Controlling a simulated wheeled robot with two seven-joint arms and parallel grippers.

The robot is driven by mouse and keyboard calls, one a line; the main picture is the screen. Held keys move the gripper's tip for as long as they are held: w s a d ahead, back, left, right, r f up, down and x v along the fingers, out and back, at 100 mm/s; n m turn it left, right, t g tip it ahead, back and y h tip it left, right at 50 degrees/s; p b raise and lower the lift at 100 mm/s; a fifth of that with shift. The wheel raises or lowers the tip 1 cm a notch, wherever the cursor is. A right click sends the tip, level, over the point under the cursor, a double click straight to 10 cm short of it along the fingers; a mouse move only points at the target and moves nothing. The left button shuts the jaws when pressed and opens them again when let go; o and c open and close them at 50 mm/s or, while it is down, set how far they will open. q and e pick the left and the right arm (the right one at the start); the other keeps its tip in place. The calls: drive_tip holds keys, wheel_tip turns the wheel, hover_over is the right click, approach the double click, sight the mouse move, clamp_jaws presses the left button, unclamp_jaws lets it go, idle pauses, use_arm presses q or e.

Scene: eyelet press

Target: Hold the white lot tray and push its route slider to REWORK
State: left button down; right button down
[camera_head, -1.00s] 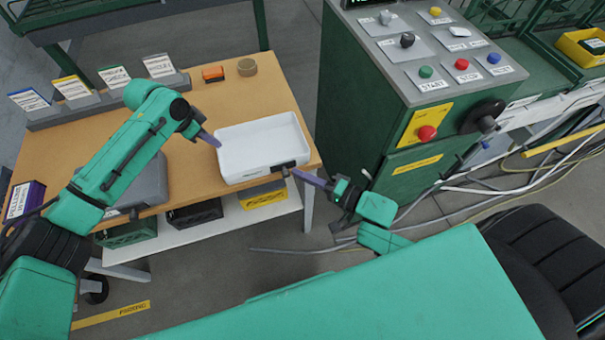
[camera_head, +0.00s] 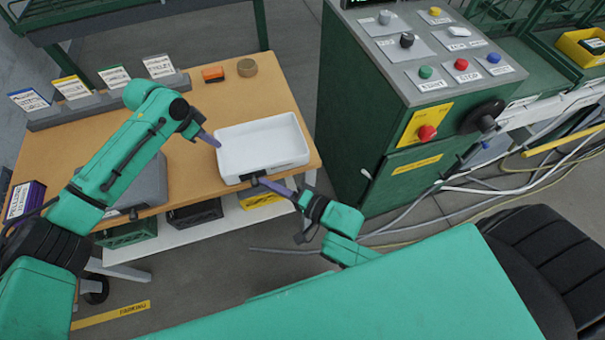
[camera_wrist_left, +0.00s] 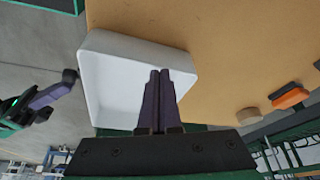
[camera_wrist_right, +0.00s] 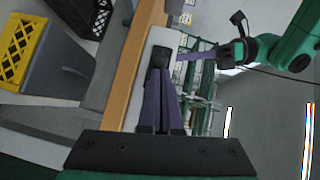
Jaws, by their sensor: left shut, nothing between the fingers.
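The white lot tray (camera_head: 262,128) lies on the wooden table near its right front corner. My left gripper (camera_head: 217,142) is shut and empty, its tips at the tray's left rim; the left wrist view shows its fingers (camera_wrist_left: 160,75) together in front of the tray (camera_wrist_left: 105,85). My right gripper (camera_head: 263,182) is at the tray's front wall, its fingers looking shut. In the right wrist view its fingertips (camera_wrist_right: 160,75) meet a small dark block (camera_wrist_right: 161,55) on the tray wall, apparently the slider. The route markings cannot be read, partly hidden by the gripper.
A green control cabinet (camera_head: 345,120) with buttons stands right of the table. An orange block (camera_head: 213,74) and a tan round piece (camera_head: 247,67) lie behind the tray. A card rack (camera_head: 105,98) stands at the back left. Crates (camera_head: 195,214) sit on the shelf below.

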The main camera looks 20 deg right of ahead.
use_arm(q)
drive_tip(key=shift+s+f, duration=0.2)
drive_tip(key=shift+f, duration=0.1)
use_arm(e)
drive_tip(key=shift+d, duration=0.1)
drive_tip(key=w+d+v, duration=0.1)
drive_tip(key=d+v, duration=0.1)
drive_tip(key=v, duration=1)
drive_tip(key=shift+d+r, duration=0.25)
